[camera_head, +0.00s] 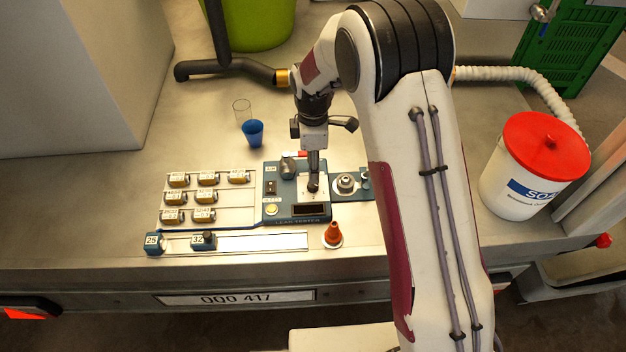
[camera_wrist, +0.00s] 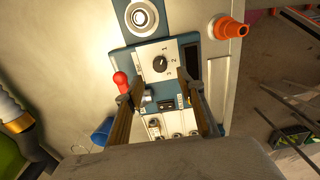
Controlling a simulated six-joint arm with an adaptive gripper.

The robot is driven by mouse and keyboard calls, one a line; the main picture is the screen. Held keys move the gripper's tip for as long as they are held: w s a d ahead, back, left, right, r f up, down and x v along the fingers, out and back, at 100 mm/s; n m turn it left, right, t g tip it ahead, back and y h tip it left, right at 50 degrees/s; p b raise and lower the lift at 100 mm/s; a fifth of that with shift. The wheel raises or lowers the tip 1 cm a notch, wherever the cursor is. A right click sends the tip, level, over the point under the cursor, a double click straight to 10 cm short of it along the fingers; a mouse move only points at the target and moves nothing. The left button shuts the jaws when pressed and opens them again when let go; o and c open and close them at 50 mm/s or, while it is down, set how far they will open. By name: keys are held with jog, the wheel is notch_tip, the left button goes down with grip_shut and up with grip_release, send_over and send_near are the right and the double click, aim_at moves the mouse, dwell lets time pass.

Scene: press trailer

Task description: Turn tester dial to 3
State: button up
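The leak tester (camera_head: 283,217) is a blue box on the metal bench, with a white dial panel. Its dial (camera_wrist: 160,64) is a dark round knob, with the numbers 1, 2 and 3 printed beside it in the wrist view. Which number it points at is too small to tell. My gripper (camera_head: 313,182) points down over the dial panel and largely covers the dial in the head view. In the wrist view my gripper (camera_wrist: 164,88) has its two fingers spread wide with nothing between them. The dial lies just beyond the fingertips; I cannot tell the height gap.
A red-knobbed lever (camera_wrist: 121,83) stands beside the dial panel. An orange cone (camera_head: 333,234) stands at the tester's front right. A blue cup (camera_head: 252,133) is behind left. A white bucket (camera_head: 510,184) stands right.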

aim_at(313, 186)
jog(key=shift+f, duration=3.55)
grip_shut()
